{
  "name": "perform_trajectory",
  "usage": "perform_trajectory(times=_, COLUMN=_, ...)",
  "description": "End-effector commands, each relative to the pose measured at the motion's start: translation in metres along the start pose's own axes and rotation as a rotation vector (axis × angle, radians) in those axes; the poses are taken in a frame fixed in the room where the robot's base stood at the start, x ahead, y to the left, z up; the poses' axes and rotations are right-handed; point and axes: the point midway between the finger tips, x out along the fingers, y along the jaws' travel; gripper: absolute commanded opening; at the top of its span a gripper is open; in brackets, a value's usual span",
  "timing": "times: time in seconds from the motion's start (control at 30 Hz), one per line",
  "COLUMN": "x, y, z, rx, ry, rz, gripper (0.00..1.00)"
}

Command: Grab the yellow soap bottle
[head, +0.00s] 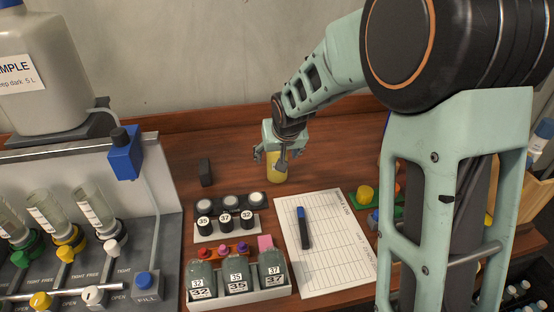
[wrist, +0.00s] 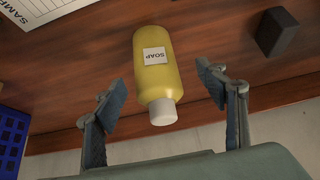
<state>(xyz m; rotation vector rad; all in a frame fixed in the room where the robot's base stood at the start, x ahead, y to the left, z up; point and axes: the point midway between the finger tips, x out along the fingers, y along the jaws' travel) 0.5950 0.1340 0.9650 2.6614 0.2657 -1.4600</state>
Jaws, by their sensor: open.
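The yellow soap bottle (wrist: 158,72) has a white cap and a white label reading SOAP. In the wrist view it lies in the middle, its cap toward my gripper. My gripper (wrist: 165,95) is open, with one finger on each side of the bottle near its cap end. Gaps show between the bottle and both fingers. In the head view my gripper (head: 277,158) is over the bottle (head: 277,174) near the back of the wooden table, and hides its upper part.
A small black block (head: 206,172) stands to the left of the bottle. A wooden ledge (head: 190,145) and wall are close behind.

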Motion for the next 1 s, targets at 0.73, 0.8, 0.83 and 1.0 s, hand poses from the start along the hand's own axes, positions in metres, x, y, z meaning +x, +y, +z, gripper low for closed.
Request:
perform_trajectory(times=0.73, x=0.071, y=0.007, z=0.003, rx=-0.002, ry=0.003, rz=0.0, gripper=0.66)
perform_trajectory(times=0.8, x=0.073, y=0.007, z=0.003, rx=-0.002, ry=0.004, rz=0.001, gripper=0.66)
perform_trajectory(times=0.83, x=0.073, y=0.007, z=0.003, rx=-0.002, ry=0.004, rz=0.001, gripper=0.66)
perform_trajectory(times=1.0, x=0.073, y=0.007, z=0.003, rx=-0.002, ry=0.004, rz=0.001, gripper=0.66)
